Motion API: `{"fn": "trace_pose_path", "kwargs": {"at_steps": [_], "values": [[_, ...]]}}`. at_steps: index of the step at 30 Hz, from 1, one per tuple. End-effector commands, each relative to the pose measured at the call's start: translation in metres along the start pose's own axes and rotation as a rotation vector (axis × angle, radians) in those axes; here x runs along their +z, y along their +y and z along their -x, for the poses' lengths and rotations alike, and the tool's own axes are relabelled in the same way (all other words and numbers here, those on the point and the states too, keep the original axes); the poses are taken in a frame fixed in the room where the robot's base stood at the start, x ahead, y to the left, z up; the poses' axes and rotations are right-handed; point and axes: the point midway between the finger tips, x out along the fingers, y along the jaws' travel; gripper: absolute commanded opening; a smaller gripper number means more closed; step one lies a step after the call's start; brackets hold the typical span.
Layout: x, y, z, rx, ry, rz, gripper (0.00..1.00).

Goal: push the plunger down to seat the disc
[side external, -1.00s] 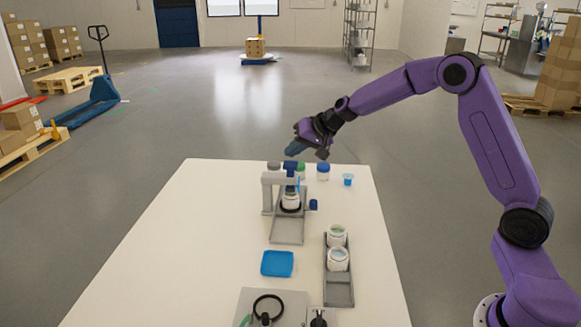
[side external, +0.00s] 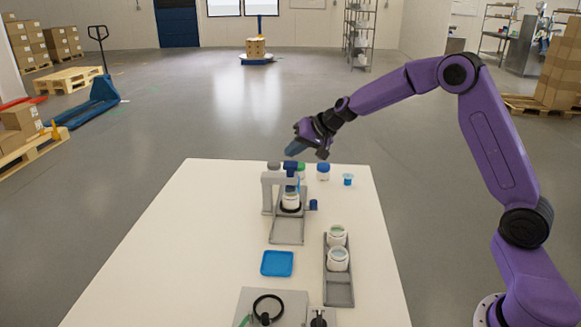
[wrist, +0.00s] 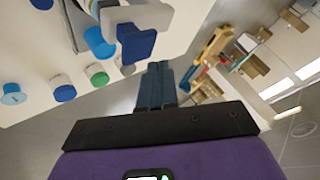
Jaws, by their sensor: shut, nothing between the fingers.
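A grey press frame (side external: 268,193) stands near the far end of the white table, with a blue plunger (side external: 291,168) at its top. A white jar (side external: 291,201) stands under the plunger; the disc cannot be made out. In the wrist view the blue plunger head (wrist: 137,44) is left of and beyond my fingers. My gripper (side external: 293,149) is shut and empty, just above the plunger in the side view, its fingers pointing down and left. Its fingertips (wrist: 158,68) look close to the plunger head in the wrist view, but I cannot tell whether they touch.
Blue- and green-lidded jars (wrist: 97,75) stand behind the press, close to my gripper. A blue square dish (side external: 277,263) lies on the table (side external: 215,240). The table's left side is clear.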

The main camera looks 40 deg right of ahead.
Motion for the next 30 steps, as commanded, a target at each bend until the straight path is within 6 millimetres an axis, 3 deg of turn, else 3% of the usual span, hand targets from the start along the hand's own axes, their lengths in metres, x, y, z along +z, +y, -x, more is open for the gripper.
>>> {"fn": "trace_pose_path", "kwargs": {"at_steps": [30], "values": [[0.0047,0.0048,-0.0065,0.0,0.0,0.0,0.0]]}}
